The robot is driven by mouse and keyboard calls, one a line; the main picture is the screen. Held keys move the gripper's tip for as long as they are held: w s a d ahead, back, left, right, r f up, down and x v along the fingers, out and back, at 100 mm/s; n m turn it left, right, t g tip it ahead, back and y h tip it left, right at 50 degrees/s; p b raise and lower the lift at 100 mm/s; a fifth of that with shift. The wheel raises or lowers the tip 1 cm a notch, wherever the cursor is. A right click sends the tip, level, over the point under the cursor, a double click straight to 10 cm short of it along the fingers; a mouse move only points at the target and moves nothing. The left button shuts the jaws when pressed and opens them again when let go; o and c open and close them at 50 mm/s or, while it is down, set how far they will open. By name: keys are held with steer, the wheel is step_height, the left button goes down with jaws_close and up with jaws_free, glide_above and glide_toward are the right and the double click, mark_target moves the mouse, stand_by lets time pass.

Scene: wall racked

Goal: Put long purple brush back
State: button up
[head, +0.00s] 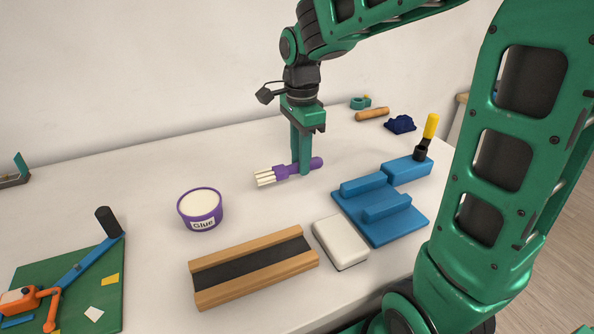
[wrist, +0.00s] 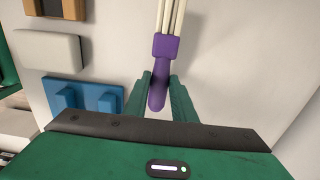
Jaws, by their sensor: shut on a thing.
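The purple brush (head: 277,173) has a purple handle and long cream bristles that point left in the head view. My gripper (head: 302,168) points down and is shut on its handle. In the wrist view the brush (wrist: 163,47) runs up the picture, with its handle between the green fingers of my gripper (wrist: 161,82). The brush lies level, at or just above the white table; I cannot tell if it touches. A purple tub labelled Glue (head: 201,212) stands open to the left of the bristles.
A wooden tray with a dark channel (head: 212,287), a white block (head: 341,243) and a blue stepped block (head: 378,225) lie in front. A yellow-handled tool (head: 431,126) stands upright at the blue block (head: 406,171) on the right. A green board (head: 104,267) is front left.

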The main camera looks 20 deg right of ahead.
steer(key=shift+f, duration=1.85)
steer(key=o, duration=1.1)
steer(key=shift+c, duration=0.2)
steer(key=shift+f, duration=0.25)
steer(key=r, duration=1.1)
steer(key=shift+w+d, duration=0.1)
steer(key=shift+d, duration=0.2)
